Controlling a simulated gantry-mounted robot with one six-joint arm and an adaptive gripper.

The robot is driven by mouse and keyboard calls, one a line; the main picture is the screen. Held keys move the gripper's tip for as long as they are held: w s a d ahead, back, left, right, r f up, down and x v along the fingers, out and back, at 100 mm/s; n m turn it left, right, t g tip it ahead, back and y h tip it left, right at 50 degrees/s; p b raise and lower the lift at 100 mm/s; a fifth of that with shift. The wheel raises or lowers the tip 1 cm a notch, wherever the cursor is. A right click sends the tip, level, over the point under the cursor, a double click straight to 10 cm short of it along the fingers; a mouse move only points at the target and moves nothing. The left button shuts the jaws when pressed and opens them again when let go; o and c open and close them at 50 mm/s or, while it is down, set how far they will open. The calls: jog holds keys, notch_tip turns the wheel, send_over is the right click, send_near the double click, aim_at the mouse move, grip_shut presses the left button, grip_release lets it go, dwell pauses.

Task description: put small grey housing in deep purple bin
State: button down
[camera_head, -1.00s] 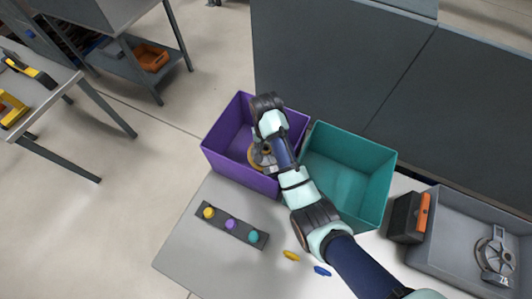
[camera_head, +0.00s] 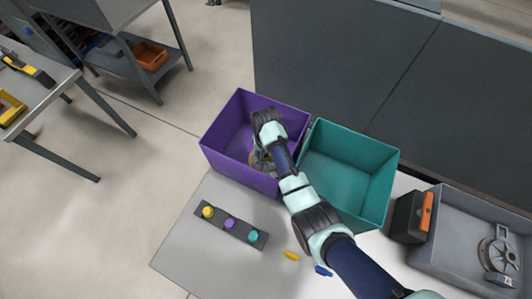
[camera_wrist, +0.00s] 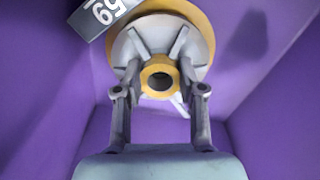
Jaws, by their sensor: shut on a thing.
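The deep purple bin (camera_head: 225,160) stands at the back left of the table, open at the top. My gripper (camera_wrist: 160,95) is inside it, pointing down, with its two fingers shut on the hub of a grey housing (camera_wrist: 150,40). The housing is round and ribbed, with a yellow-orange rim and hub ring and a tag reading 59. In the wrist view purple walls surround it; whether it touches the bin floor I cannot tell. In the head view my arm hides most of the gripper and housing. Another grey housing (camera_head: 497,252) lies in the grey tray at the right.
A teal bin (camera_head: 380,190) stands right beside the purple one and looks empty. A button strip (camera_head: 232,225), a yellow piece (camera_head: 292,255) and a blue piece (camera_head: 323,270) lie in front. A black and orange box (camera_head: 413,217) stands beside the grey tray (camera_head: 470,210).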

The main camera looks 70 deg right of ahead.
jog(key=c, duration=0.7)
grip_release()
jog(key=shift+f, duration=0.1)
notch_tip(320, 180, up, 12)
jog(key=p, duration=0.2)
jog(key=shift+r+p, duration=0.2)
jog(key=shift+p, duration=0.1)
